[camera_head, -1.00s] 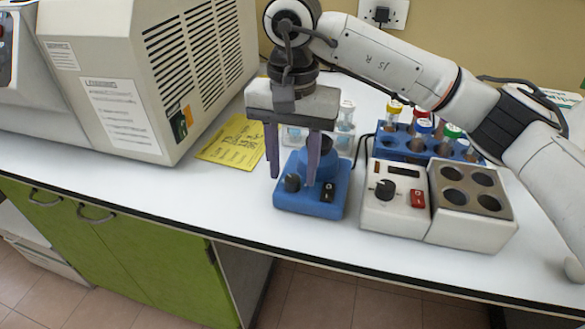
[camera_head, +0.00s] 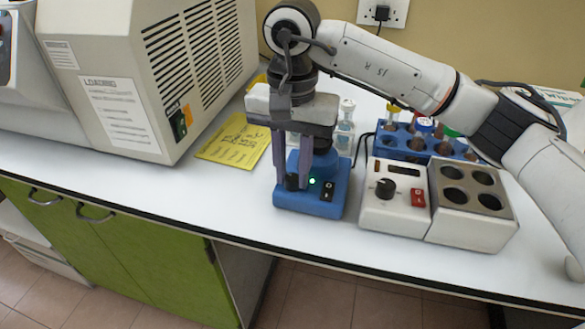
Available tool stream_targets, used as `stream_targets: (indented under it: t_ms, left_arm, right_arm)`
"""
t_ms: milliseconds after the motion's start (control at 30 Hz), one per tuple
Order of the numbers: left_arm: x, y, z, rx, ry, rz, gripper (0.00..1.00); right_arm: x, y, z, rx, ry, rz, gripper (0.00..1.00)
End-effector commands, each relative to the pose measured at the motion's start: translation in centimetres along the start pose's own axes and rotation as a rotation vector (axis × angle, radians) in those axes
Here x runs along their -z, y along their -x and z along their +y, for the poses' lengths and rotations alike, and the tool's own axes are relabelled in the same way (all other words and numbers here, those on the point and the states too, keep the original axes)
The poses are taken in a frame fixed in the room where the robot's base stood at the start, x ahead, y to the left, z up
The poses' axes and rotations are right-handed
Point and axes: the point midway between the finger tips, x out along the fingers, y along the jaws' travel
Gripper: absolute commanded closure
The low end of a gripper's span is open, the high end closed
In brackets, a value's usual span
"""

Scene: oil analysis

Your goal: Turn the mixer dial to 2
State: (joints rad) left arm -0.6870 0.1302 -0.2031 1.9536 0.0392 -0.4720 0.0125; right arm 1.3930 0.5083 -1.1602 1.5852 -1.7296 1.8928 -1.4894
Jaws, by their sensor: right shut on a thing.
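The mixer is a small blue machine (camera_head: 322,205) on the white bench, with a round blue top behind its front panel. A green light (camera_head: 312,181) shows on its panel beside a black rocker switch (camera_head: 328,190). Its black dial (camera_head: 292,182) is at the front left of the panel. My right gripper (camera_head: 292,184) comes down from above with its two fingers on either side of the dial, shut on it. The fingers partly cover the dial, and its setting cannot be read. My left gripper does not show.
Right of the mixer stands a white heater unit (camera_head: 395,217) with its own black dial and red switch, joined to a block with several holes (camera_head: 470,230). Behind are a blue tube rack (camera_head: 400,153) and glass bottles (camera_head: 345,125). A yellow notice (camera_head: 235,138) and large beige machine (camera_head: 150,80) are left.

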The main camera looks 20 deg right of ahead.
Motion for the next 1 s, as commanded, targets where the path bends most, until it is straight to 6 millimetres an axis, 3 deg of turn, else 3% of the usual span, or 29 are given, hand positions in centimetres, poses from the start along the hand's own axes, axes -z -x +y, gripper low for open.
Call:
stream_targets:
  t_ms: [1000]
  left_arm:
    - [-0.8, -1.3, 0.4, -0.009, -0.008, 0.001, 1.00]
  right_arm:
    - [0.0, 0.0, 0.0, 0.002, -0.821, 0.000, 1.00]
